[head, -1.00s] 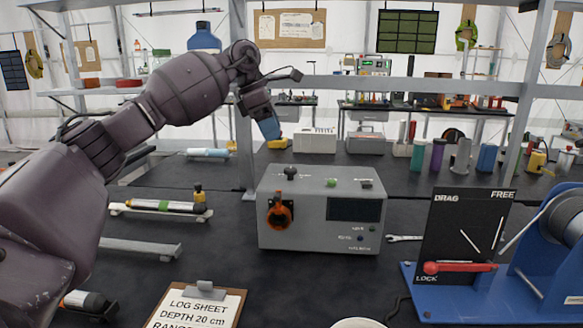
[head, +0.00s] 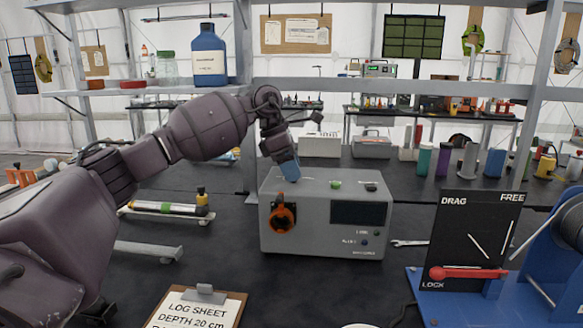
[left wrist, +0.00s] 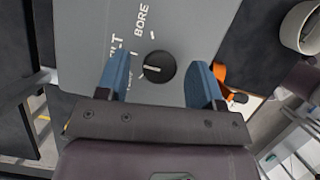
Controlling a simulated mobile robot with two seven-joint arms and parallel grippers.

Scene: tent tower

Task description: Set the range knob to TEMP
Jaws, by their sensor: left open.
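The grey instrument box (head: 310,240) stands on the dark table in the head view. Its black range knob (left wrist: 160,72) shows on the top face in the left wrist view, with white lettering "BORE" and a partly readable "LT" beside it. The knob's white pointer lies roughly level, towards the left of that view. A further label is partly hidden by a finger; I cannot read TEMP. My left gripper (head: 289,170) is above the box top's left part, its blue fingers (left wrist: 160,60) open either side of the knob. In the head view the gripper hides the knob. My right gripper is not in view.
An orange rotary handle (head: 282,214) sits on the box front, and a green button (head: 336,184) on its top. A log sheet clipboard (head: 200,308) lies in front. A blue winch frame with a DRAG/FREE panel (head: 472,235) stands right. A wrench (head: 410,243) lies between.

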